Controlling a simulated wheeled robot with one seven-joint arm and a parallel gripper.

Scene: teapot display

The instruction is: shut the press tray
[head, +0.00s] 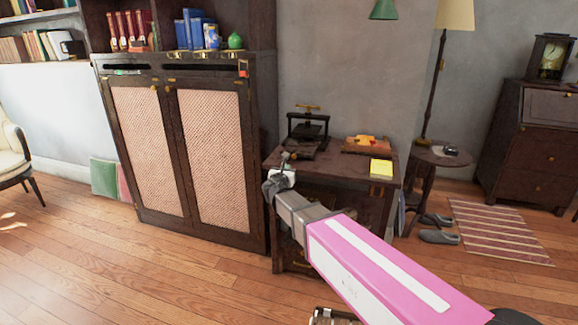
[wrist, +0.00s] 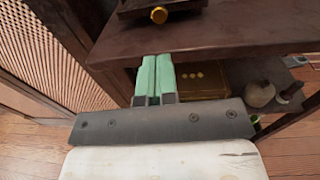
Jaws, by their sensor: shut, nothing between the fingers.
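The dark press (head: 308,128) with a brass handle on top stands at the back left of the small desk. A dark slab, seemingly its tray (head: 303,147), lies at its base; how far out it sits is unclear. In the wrist view the front of a dark piece with a brass knob (wrist: 159,14) shows at the top edge, above the desk top. My gripper (head: 286,158) is at the desk's front left corner, just in front of the press. In the wrist view its pale green fingers (wrist: 154,62) are together, empty, at the desk's front edge and apart from the knob.
The desk top (head: 336,166) also holds an orange-brown board (head: 367,145) and a yellow pad (head: 381,167). A tall cabinet (head: 187,150) stands close on the left. A small round table (head: 432,157) with a lamp stands right. Open wooden floor lies in front.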

